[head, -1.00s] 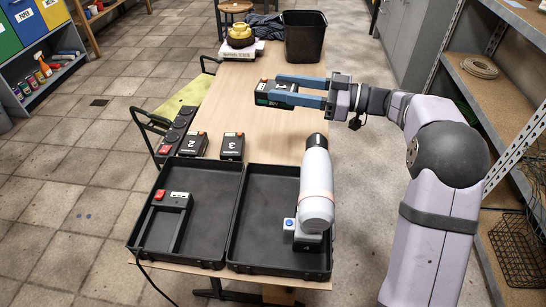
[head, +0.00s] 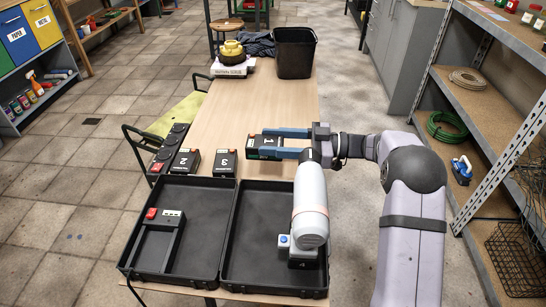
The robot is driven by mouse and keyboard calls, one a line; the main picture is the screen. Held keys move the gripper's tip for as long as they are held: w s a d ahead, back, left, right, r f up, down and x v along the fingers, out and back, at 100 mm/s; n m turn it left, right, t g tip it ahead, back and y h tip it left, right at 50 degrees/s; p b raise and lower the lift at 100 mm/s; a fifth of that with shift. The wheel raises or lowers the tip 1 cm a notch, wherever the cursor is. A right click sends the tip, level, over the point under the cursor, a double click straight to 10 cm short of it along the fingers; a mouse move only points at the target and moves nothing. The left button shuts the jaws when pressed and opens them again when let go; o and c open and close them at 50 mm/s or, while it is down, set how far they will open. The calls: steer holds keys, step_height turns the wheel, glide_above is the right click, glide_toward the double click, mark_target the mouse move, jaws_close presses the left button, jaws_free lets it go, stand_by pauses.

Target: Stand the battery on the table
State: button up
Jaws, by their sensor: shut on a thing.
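A black battery marked 1 (head: 265,150), with a red and green end, is in my gripper (head: 284,142). The two blue fingers are shut on its sides. The battery is close to the table (head: 228,105) surface, just behind the open case; whether its base touches the table is hard to tell. Two similar batteries, marked 3 (head: 226,161) and 2 (head: 184,163), stand to its left in a row.
A white cordless tool (head: 309,205) stands in the right half, close to my arm. The middle of the table is clear.

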steer(key=shift+f+b, duration=0.3)
steer(key=shift+f, duration=1.85)
steer(key=shift+f, duration=0.6)
steer(key=o, duration=1.5)
steer(key=shift+o, duration=0.2)
steer(key=shift+r, duration=0.1)
steer(key=shift+r, duration=0.2)
steer(key=d, duration=1.2)
steer(key=shift+r, duration=0.25)
